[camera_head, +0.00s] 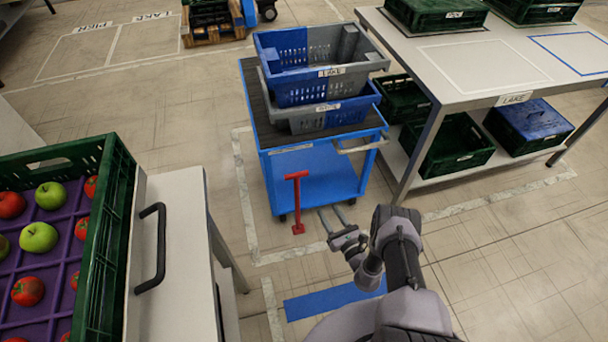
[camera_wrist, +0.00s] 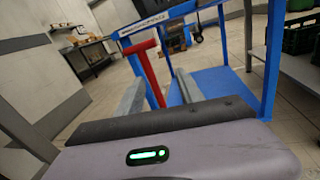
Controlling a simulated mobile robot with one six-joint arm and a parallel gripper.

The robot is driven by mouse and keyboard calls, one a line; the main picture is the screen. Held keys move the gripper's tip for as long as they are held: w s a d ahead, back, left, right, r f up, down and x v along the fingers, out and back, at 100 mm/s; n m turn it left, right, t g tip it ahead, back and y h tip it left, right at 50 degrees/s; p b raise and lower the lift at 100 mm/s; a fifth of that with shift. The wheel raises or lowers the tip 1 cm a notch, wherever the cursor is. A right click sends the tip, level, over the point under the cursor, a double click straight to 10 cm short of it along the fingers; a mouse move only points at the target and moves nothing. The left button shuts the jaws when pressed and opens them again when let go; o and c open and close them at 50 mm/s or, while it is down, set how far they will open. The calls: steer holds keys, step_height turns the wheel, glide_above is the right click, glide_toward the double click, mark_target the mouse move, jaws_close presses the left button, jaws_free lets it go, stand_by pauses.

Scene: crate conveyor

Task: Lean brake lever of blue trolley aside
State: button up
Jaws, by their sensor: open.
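The blue trolley (camera_head: 312,172) stands on the floor in the middle of the head view. Its red brake lever (camera_head: 297,200) stands roughly upright at the trolley's near left corner, with a crossbar on top. In the wrist view the red lever (camera_wrist: 149,72) rises just past my fingers, between or behind them; which of the two I cannot tell. My gripper (camera_head: 330,220) is open and empty, to the right of the lever in the head view, low before the trolley's near side. The lever's foot is hidden in the wrist view.
Two stacked blue-grey crates (camera_head: 318,75) labelled LAKE sit on the trolley. A table (camera_head: 480,70) with green crates stands to the right. A cabinet (camera_head: 180,250) and a green apple crate (camera_head: 112,230) are at the left.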

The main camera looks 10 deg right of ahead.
steer(key=v, duration=1.7)
steer(key=shift+s, duration=0.2)
